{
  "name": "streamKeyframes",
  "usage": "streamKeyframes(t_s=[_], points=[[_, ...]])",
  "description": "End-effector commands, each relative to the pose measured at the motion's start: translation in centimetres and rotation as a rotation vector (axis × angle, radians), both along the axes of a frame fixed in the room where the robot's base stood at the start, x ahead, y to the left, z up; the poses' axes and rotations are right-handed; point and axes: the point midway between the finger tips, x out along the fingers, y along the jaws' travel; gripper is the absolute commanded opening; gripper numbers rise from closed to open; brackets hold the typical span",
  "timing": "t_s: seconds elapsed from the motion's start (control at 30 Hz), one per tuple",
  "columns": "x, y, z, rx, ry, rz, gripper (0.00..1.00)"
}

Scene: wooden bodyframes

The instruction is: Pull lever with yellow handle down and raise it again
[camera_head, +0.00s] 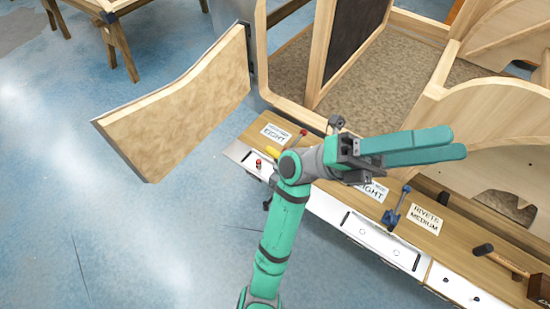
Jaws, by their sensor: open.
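A small yellow handle (273,151) shows at the left part of the wooden bench, just left of my arm's joint. The rest of its lever is hidden behind my arm, so I cannot tell its position. My gripper (458,143) is open and empty, its teal fingers pointing right, well to the right of the yellow handle and apart from it. The fingers overlap closely in this view.
A red-tipped lever (300,137) and a red knob (258,163) are close to the yellow handle. A wooden door panel (180,105) stands open at left. Blue floor is clear in front.

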Motion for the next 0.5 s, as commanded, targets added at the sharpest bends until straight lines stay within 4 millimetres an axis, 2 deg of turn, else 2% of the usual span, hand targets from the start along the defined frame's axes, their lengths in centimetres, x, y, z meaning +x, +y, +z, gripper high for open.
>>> streamKeyframes(t_s=[0.13,0.27,0.5], points=[[-0.4,-2.1,-1.0,0.191,-0.162,-0.012,0.53],[-0.4,-3.4,-2.8,0.369,-0.284,-0.020,0.53],[1.5,-3.7,-7.7,0.731,-0.473,-0.018,0.53]])
